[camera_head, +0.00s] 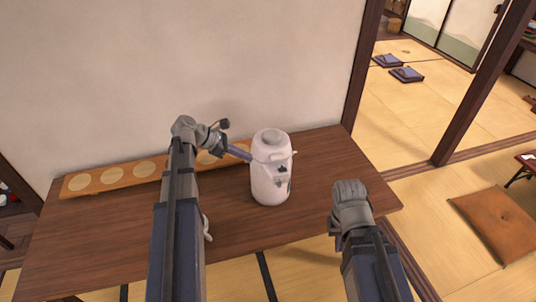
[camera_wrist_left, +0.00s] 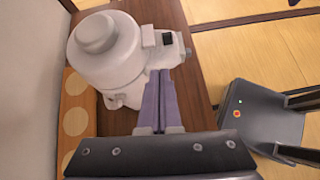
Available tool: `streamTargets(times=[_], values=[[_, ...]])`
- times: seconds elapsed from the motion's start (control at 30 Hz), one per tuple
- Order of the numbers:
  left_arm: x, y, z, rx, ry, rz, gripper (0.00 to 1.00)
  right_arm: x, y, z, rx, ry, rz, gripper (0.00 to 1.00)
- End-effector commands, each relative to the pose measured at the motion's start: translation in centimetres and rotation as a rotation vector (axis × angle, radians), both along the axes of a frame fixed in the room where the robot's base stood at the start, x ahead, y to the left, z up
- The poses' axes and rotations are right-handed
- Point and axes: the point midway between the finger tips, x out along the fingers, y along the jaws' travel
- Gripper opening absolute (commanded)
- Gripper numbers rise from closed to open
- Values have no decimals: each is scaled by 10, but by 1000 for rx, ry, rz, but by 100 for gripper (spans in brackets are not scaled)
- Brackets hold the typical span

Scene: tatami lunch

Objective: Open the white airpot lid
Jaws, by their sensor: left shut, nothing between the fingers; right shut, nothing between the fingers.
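The white airpot (camera_head: 269,180) stands upright on the dark wooden table. Its lid (camera_head: 270,138), with a round raised button, looks closed. In the left wrist view the airpot (camera_wrist_left: 118,70) fills the upper left, with its lid (camera_wrist_left: 96,36) seen from above. My left gripper (camera_head: 249,157) is shut and empty, its purple fingertips at the airpot's upper side just below the lid. The left wrist view shows the fingertips (camera_wrist_left: 160,72) close against the airpot's rim; I cannot tell whether they touch. My right gripper (camera_head: 349,190) is at the table's right front; its fingertips are hidden.
A long wooden board with pale round discs (camera_head: 110,177) lies along the wall at the back of the table (camera_head: 325,160). The table right of the airpot is bare. A brown cushion (camera_head: 495,222) lies on the tatami at right.

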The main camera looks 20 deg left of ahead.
Motion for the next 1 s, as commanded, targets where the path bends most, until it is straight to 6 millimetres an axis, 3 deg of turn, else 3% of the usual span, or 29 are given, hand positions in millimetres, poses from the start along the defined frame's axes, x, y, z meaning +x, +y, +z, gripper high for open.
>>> streamTargets(times=[0.1, 0.27, 0.7, 1.0], values=[[3, 12, 5, -39, 14, 52, 0, 0, 0, 0, 0, 0, 0, 0], [3, 11, 3, -44, 17, 57, 0, 0, 0, -2, 0, 0, 0, 0], [30, -33, -43, -42, 17, 52, 0, 0, 0, -47, 0, 0, -2, 0], [42, -53, -58, -41, 17, 53, 0, 0, 0, -62, 0, 0, -1, 0]])
